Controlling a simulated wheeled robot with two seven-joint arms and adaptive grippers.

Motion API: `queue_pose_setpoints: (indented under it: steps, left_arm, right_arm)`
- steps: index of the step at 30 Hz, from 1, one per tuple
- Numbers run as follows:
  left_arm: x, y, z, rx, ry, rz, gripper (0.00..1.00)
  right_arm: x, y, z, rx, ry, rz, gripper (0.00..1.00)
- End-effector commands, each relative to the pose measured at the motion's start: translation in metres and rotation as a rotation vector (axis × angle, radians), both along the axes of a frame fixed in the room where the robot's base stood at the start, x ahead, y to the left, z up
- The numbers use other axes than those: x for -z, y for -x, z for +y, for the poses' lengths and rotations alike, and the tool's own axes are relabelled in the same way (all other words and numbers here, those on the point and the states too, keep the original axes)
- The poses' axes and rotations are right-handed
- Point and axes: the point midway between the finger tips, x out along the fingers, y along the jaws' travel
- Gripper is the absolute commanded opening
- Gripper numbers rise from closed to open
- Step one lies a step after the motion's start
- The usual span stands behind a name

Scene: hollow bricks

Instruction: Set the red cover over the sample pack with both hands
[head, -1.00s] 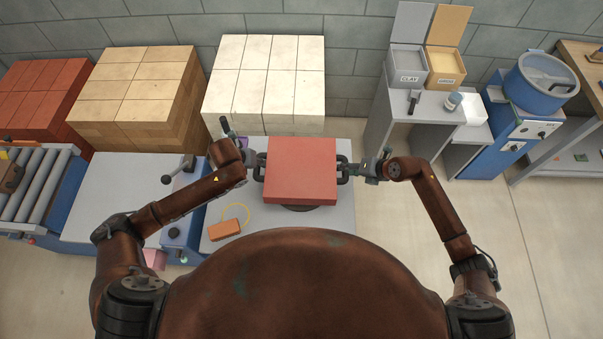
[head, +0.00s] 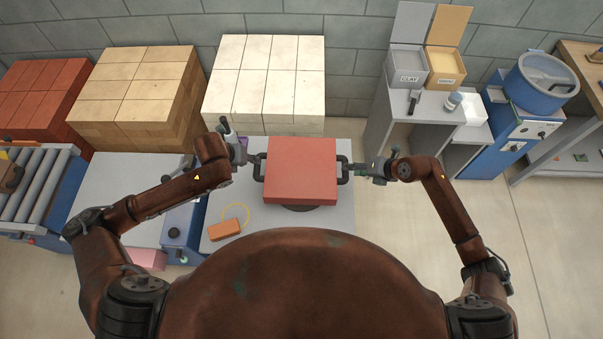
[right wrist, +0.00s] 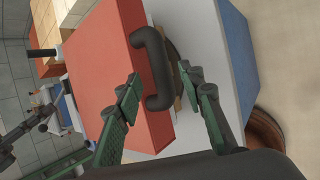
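The red cover (head: 302,168), a square block-like lid with a black handle on each side, sits level above a dark round base on the grey table. In the right wrist view the cover (right wrist: 112,70) fills the left middle. My right gripper (head: 359,168) is beside the right handle. In the right wrist view its two green fingers (right wrist: 168,90) are spread apart, the black handle (right wrist: 160,72) showing between and ahead of them. My left gripper (head: 247,158) is just left of the left handle (head: 259,167); its fingers are too small to judge. The sample pack is not clearly visible; the cover hides what is under it.
An orange brick (head: 225,229) and a yellow loop (head: 237,212) lie on the table's left front. Stacks of white bricks (head: 265,80) and tan bricks (head: 135,90) stand behind. A grey stand (head: 425,122) with bins is at the right. Floor between is clear.

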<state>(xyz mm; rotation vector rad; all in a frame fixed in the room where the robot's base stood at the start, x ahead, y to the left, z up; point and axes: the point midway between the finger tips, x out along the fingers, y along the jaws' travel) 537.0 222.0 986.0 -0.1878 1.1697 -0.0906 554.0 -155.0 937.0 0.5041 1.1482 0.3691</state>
Motion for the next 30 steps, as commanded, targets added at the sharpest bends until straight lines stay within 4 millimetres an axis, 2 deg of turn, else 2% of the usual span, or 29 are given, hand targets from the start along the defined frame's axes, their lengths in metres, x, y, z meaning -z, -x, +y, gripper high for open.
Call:
queue_pose_setpoints:
  steps: [6, 12, 18, 30]
  left_arm:
    - [0.0, 0.0, 0.0, 0.0, 0.0, 0.0, 0.36]
    - [0.0, 0.0, 0.0, 0.001, 0.0, 0.0, 0.36]
    - [0.0, 0.0, 0.0, 0.001, 0.0, 0.0, 0.36]
    - [0.0, 0.0, 0.0, 0.0, 0.0, 0.0, 0.36]
  right_arm:
    - [-0.036, 0.017, -0.027, 0.001, 0.004, -0.002, 0.36]
    - [-0.057, 0.027, -0.04, 0.001, 0.002, 0.0, 0.36]
    - [-0.064, 0.031, -0.044, 0.001, 0.001, -0.001, 0.36]
    - [-0.064, 0.03, -0.044, 0.0, 0.001, 0.0, 0.36]
